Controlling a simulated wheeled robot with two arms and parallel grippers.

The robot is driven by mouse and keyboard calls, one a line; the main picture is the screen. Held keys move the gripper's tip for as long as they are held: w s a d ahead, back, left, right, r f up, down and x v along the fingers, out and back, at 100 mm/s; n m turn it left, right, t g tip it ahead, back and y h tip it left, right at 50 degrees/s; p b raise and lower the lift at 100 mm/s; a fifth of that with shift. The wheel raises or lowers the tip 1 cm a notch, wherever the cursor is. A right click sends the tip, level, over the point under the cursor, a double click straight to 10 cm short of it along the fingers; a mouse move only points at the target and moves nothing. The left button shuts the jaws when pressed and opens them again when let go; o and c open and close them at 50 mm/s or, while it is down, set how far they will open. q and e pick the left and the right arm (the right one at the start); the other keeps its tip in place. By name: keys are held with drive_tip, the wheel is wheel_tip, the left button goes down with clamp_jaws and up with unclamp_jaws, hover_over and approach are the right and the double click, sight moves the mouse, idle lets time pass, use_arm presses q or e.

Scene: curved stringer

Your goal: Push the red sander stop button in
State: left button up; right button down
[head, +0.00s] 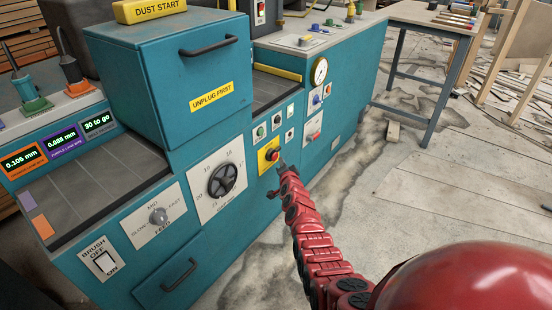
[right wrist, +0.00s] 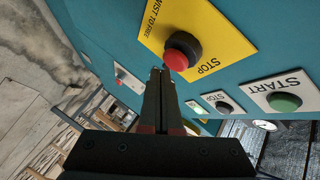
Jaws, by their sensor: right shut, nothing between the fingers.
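The red stop button (head: 271,155) sits on a yellow plate (head: 262,164) on the teal machine's front. In the right wrist view the red button (right wrist: 177,59) has a black collar, and its yellow plate (right wrist: 214,22) reads STOP and "twist to free". My right gripper (head: 281,168) is shut and empty, just in front of the plate. In the right wrist view its fingertips (right wrist: 160,73) point at the panel, close beside the red cap. I cannot tell whether they touch it. My left gripper is not in view.
A green start button (right wrist: 284,103) and a smaller black button (right wrist: 224,108) are near the stop plate. A large dial (head: 222,180) and feed knob (head: 158,216) are to the left. A gauge (head: 320,71) is to the right.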

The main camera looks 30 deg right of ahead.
drive_tip(key=shift+w+a, duration=0.1)
drive_tip(key=shift+w, duration=0.2)
drive_tip(key=shift+w+a+b, duration=0.2)
drive_tip(key=shift+w+b, duration=0.15)
drive_tip(key=shift+w, duration=0.1)
idle(0.7)
drive_tip(key=shift+s, duration=0.15)
drive_tip(key=shift+s+d+p, duration=0.3)
drive_tip(key=shift+s+p, duration=0.1)
drive_tip(key=shift+s, duration=0.3)
drive_tip(key=s, duration=0.1)
drive_tip(key=s+d, duration=0.1)
drive_tip(key=s, duration=0.1)
drive_tip(key=s+d, duration=0.1)
drive_tip(key=shift+s+p, duration=0.3)
drive_tip(key=shift+p, duration=0.1)
